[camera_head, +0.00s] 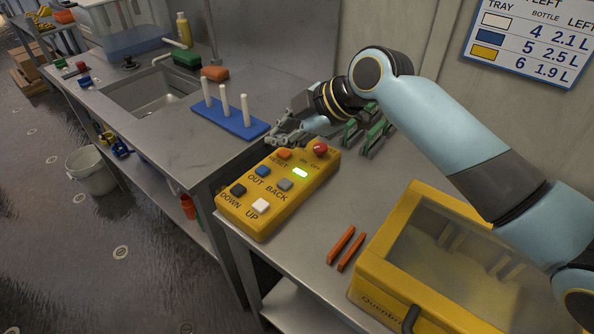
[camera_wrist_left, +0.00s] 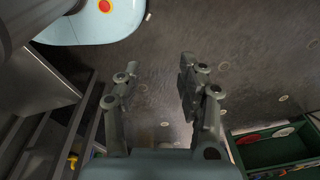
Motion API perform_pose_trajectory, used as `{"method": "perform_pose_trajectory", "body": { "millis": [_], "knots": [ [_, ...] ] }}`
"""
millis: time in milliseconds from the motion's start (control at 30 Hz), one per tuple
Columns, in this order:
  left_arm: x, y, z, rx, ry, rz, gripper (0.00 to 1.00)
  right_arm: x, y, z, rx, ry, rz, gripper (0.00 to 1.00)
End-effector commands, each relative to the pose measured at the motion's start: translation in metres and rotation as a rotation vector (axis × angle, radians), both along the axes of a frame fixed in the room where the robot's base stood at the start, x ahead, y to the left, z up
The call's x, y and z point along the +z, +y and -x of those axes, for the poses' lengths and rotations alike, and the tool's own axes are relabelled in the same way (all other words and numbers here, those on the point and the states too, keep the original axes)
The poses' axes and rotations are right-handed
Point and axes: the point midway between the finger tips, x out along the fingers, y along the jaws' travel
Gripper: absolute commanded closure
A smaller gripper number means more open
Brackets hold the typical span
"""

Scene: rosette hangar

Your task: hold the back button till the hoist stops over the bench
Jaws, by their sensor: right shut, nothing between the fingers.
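The yellow control box (camera_head: 258,222) lies on the near bench (camera_head: 310,235). Its grey button (camera_head: 285,184) sits beside the word BACK, and nothing touches it. Around it are a blue OUT button (camera_head: 262,171), a white UP button (camera_head: 261,205), a dark DOWN button (camera_head: 238,190), an orange RESET button (camera_head: 284,154) and a lit green lamp (camera_head: 300,172). My right gripper (camera_head: 274,139) is shut and empty, near the box's far end beyond RESET. My left gripper (camera_wrist_left: 158,72) is open and empty, with floor behind it. No hoist shows in either view.
A red knob (camera_head: 320,148) stands at the box's far right corner. A yellow case (camera_head: 385,285) and two orange sticks (camera_head: 346,248) lie nearer. A blue peg board (camera_head: 230,121) stands by the sink (camera_head: 150,92). A green tray (camera_wrist_left: 275,150) shows in the left wrist view.

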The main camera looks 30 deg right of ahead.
Motion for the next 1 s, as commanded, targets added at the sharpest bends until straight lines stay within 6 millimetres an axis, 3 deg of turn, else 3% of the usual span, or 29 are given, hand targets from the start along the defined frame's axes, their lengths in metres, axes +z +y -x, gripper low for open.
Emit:
{"method": "perform_pose_trajectory", "body": {
  "millis": [133, 267, 467, 633, 1000],
  "knots": [
    [0.001, 0.028, 0.005, -0.010, 0.008, -0.032, 0.60, 0.000, 0.000, 0.000, -0.001, 0.000, -0.001, 1.00],
    [0.002, 0.042, 0.010, -0.015, 0.016, -0.049, 0.60, 0.000, 0.000, 0.000, -0.001, 0.001, 0.000, 1.00],
    [-0.006, 0.032, 0.010, -0.011, 0.016, -0.038, 0.60, -0.009, 0.000, 0.000, -0.001, 0.001, 0.000, 1.00],
    [-0.024, 0.017, 0.009, -0.006, 0.014, -0.020, 0.60, -0.026, 0.000, 0.001, -0.002, 0.002, 0.000, 1.00],
    [-0.068, 0.025, 0.007, -0.008, 0.011, -0.029, 0.60, -0.078, 0.000, 0.001, -0.003, 0.003, 0.000, 1.00]
  ]
}}
